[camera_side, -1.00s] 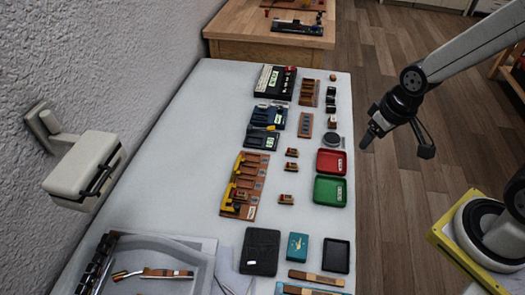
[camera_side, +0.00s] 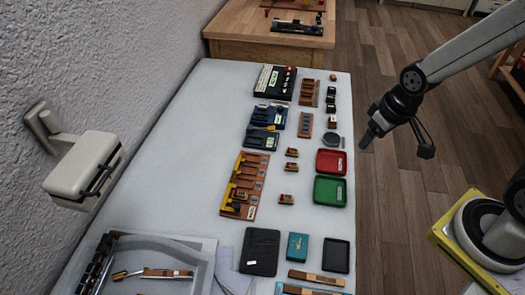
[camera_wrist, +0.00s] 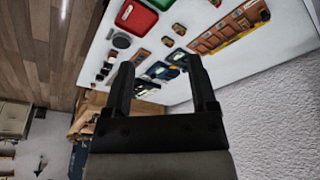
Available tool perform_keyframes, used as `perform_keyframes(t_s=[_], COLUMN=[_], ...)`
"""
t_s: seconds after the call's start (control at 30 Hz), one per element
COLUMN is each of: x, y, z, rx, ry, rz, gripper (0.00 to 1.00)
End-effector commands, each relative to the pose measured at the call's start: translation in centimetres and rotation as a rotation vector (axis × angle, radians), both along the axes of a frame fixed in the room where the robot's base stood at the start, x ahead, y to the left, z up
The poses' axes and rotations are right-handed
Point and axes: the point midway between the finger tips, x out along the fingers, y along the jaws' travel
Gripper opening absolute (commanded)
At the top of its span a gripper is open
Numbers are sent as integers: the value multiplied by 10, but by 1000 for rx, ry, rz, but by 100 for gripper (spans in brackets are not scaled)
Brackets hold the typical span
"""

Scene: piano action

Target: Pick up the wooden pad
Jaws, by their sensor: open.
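Three small wooden blocks with reddish tops lie apart on the white table, between the coloured trays and the orange-brown rack: a far one (camera_side: 292,152), a middle one (camera_side: 291,167) and a near one (camera_side: 287,199). A flat wooden strip (camera_side: 316,278) lies at the table's near edge. I cannot tell which of these is the wooden pad. My gripper (camera_side: 366,141) is raised off the table's right side, away from all of them. In the wrist view my gripper (camera_wrist: 161,76) shows two dark fingers spread wide with nothing held between them.
A red tray (camera_side: 331,162) and a green tray (camera_side: 330,190) line the table's right side. The yellow-and-brown rack (camera_side: 243,186) stands left of the blocks. A dark box (camera_side: 260,251), teal box (camera_side: 297,247) and black tray (camera_side: 336,255) lie nearer.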

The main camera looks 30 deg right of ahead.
Motion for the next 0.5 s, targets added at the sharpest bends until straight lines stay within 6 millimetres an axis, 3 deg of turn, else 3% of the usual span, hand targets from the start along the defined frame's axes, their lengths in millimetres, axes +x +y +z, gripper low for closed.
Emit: perform_keyframes(t_s=[0.27,0.5], x=[5,32], y=[0,2], z=[-1,-10], rx=[14,98], ry=[2,20], rz=[-38,-267], gripper=[74,74])
